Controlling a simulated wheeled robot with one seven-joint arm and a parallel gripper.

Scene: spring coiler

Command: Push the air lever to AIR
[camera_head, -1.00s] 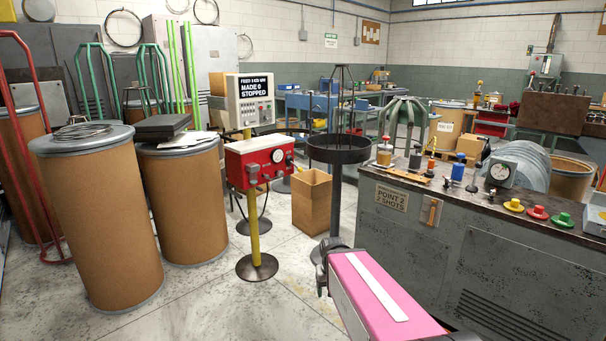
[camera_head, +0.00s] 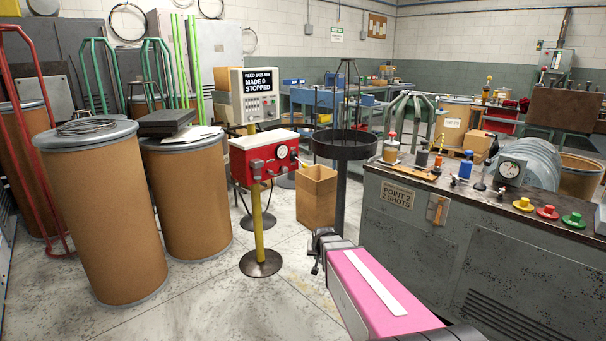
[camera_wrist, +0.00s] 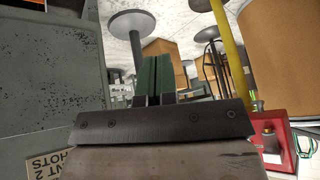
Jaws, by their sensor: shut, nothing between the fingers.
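A red control box (camera_head: 264,160) with a round white gauge and dark fittings on its front stands on a yellow post (camera_head: 257,225). It is partly visible at the right edge of the wrist view (camera_wrist: 268,122). I cannot make out an air lever or an AIR mark; the fittings are too small to tell apart. My gripper (camera_head: 325,246) is at the end of my pink arm, below and to the right of the red box and apart from it. In the wrist view my gripper (camera_wrist: 153,78) has its fingers together with nothing between them.
A grey bench (camera_head: 400,235) with gauge and coloured buttons stands close on the right. A black round stand (camera_head: 343,146) and a cardboard box (camera_head: 316,195) are beyond my gripper. Brown drums (camera_head: 100,220) stand left. The floor before the red box is clear.

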